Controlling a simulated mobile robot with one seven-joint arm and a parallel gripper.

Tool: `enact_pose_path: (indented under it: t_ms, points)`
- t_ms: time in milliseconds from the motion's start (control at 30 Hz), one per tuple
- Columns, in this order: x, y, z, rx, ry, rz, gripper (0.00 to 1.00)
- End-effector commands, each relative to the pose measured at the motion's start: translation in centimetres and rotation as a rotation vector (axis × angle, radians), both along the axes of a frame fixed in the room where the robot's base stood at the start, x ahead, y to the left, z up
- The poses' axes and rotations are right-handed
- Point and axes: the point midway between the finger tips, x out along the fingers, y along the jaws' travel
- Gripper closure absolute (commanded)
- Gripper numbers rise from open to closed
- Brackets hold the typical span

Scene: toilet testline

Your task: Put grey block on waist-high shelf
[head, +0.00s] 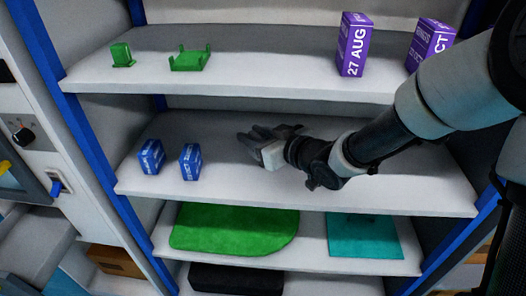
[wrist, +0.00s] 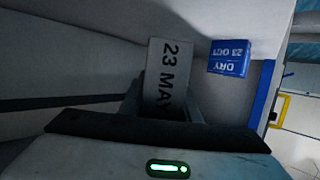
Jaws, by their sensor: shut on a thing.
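The grey block (wrist: 167,75) has "23 MAY" printed on its face and stands between my gripper's fingers in the wrist view. My gripper (head: 268,145) is shut on it. In the head view the gripper reaches in from the right over the middle shelf (head: 330,190), right of two blue blocks. The pale block (head: 272,156) shows there partly, with the gripper covering the rest. I cannot tell whether the block touches the shelf surface.
Two blue blocks (head: 151,157) (head: 190,162) stand left on the middle shelf. The upper shelf (head: 260,75) holds green parts (head: 190,60) and purple boxes (head: 353,44). Green (head: 235,228) and teal (head: 365,236) mats lie below. The middle shelf's right part is bare beneath my arm.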

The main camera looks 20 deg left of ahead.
Motion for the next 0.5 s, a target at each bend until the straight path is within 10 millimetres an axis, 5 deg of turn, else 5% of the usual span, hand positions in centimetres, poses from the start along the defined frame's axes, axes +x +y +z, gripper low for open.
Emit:
enact_pose_path:
  t_ms: [500]
  points:
    - [0.0, 0.0, -5.0, 0.003, -0.002, -0.001, 1.0]
